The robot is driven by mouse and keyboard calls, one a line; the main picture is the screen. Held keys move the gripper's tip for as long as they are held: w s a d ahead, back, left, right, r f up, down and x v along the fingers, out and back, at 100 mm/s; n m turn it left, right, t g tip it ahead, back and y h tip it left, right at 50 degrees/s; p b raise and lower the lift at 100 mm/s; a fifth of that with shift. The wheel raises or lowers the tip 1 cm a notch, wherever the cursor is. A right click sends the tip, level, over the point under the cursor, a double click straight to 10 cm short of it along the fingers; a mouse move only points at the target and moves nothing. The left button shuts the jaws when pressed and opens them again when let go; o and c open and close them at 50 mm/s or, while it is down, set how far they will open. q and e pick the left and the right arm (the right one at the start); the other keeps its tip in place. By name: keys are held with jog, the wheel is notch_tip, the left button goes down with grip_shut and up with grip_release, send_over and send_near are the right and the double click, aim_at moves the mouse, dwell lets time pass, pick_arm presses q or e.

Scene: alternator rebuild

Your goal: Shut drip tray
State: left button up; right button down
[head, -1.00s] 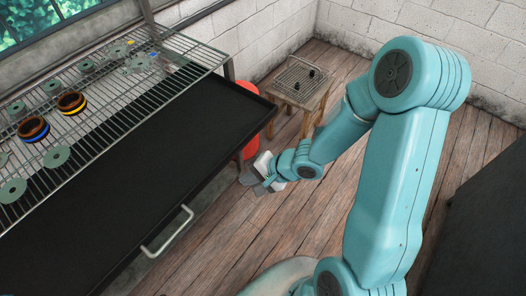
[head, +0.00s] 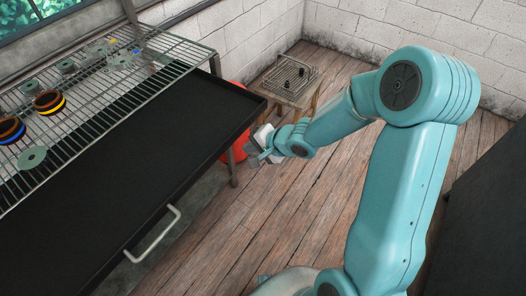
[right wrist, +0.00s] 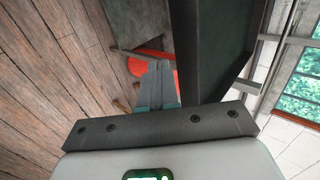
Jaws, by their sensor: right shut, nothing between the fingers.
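The black drip tray (head: 150,160) is pulled out from under the wire rack (head: 75,105) in the head view. Its pale bar handle (head: 156,236) is on the front edge. My right gripper (head: 257,150) is beyond the tray's far right corner, in front of it and apart from the handle. Its fingers are together and empty, and they also show in the right wrist view (right wrist: 156,88). The dark tray (right wrist: 212,50) shows beside the fingers there; I cannot tell whether they touch it. My left gripper is out of view.
Green discs and two dark rings (head: 49,101) with coloured bands lie on the rack. A red container (head: 232,128) stands behind my gripper, beside a wooden stool (head: 291,82) with a wire grid on top. The plank floor (head: 225,225) before the tray is clear.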

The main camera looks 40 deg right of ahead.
aim_at(232, 142)
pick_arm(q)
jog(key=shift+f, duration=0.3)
pick_arm(e)
jog(key=shift+w+a, duration=0.3)
jog(key=shift+w, duration=0.7)
jog(key=shift+w+a, duration=0.25)
jog(key=shift+w, duration=0.7)
jog(key=shift+a, duration=0.1)
